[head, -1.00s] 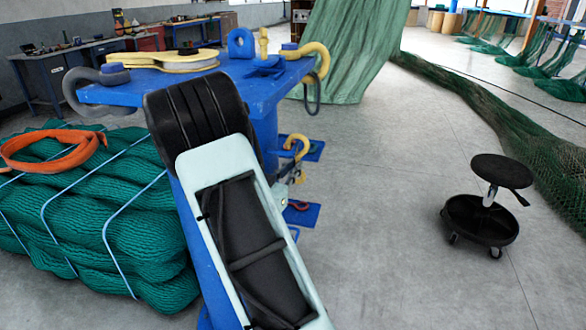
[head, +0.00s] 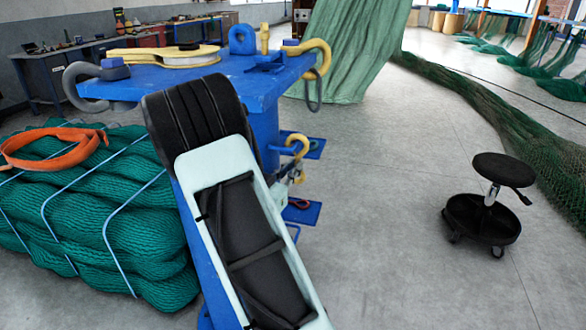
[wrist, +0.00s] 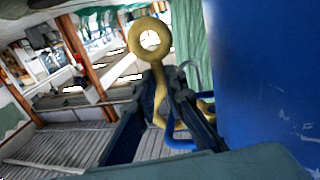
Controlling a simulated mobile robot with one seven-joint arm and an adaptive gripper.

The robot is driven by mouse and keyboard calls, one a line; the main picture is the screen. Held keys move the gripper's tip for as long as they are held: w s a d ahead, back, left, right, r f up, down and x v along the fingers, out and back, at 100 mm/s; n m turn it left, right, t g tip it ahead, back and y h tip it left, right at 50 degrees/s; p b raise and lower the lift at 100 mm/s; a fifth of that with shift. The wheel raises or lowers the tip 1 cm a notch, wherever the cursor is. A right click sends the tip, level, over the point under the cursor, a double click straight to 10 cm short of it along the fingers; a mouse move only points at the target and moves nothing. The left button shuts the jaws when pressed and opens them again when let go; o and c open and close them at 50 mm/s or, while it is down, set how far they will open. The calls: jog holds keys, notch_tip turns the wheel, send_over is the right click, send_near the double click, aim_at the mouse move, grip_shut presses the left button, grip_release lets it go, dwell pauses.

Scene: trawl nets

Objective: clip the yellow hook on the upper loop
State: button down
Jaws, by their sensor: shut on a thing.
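The yellow hook (wrist: 150,42) shows in the wrist view with its round eye at the top and its shank running down between my fingers. My gripper (wrist: 163,86) is shut on that shank. A blue loop (wrist: 180,142) curves below and just right of the fingers; whether the hook touches it I cannot tell. In the head view the yellow hook (head: 300,143) curves beside the upper blue plate (head: 315,148) on the stand's right side. A loop on that plate is small and partly covered by the hook. My gripper (head: 297,173) is mostly hidden behind my arm.
The blue stand (head: 200,90) carries a yellow disc and shackles, with another yellow hook (head: 318,55) at its corner. A lower plate (head: 302,212) holds a red loop. Green net bales (head: 100,215) lie left. A black stool (head: 490,205) stands right on open floor.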

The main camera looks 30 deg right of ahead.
jog(key=shift+r, duration=0.1)
dwell(0.3)
jog(key=c, duration=1.9)
grip_release()
jog(key=v, duration=1.2)
